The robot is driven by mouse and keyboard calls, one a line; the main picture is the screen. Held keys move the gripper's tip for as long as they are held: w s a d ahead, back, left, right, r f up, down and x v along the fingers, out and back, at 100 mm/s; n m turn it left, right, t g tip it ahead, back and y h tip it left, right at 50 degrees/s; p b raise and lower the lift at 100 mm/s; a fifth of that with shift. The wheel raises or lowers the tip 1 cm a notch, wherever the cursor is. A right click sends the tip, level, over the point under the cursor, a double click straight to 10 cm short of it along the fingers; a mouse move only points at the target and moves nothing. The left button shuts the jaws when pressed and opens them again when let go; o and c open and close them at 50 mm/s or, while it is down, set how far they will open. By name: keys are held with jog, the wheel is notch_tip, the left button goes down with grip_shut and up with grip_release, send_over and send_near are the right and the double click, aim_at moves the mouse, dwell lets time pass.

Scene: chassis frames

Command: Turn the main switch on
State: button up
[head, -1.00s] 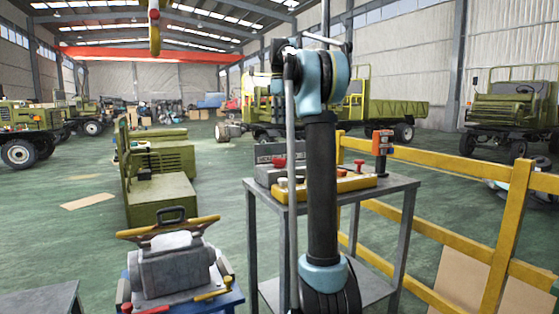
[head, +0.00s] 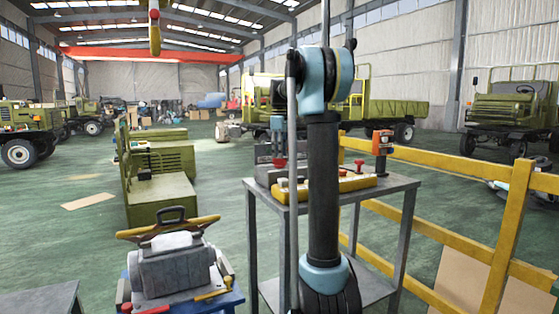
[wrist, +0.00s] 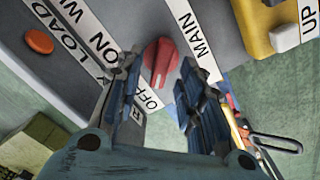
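The main switch is a red rotary knob (wrist: 161,60) on a grey panel, between a MAIN label and ON and OFF labels. In the wrist view its ridge points down towards OFF. My gripper (wrist: 160,70) is open, its two dark fingers on either side of the knob with gaps showing. I cannot tell whether the tips have reached the knob's depth. In the head view my gripper (head: 279,160) hangs pointing down over the grey control box (head: 266,176) on the metal table (head: 400,184).
An orange button (wrist: 39,40) marked LOAD sits on the same panel. A yellow control box (head: 345,184) with a red button lies beside the grey one. An orange-and-grey device (head: 382,148) stands at the table's back right. A yellow railing (head: 450,160) runs behind.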

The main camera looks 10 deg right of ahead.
aim_at(279, 163)
jog(key=shift+f, duration=1.35)
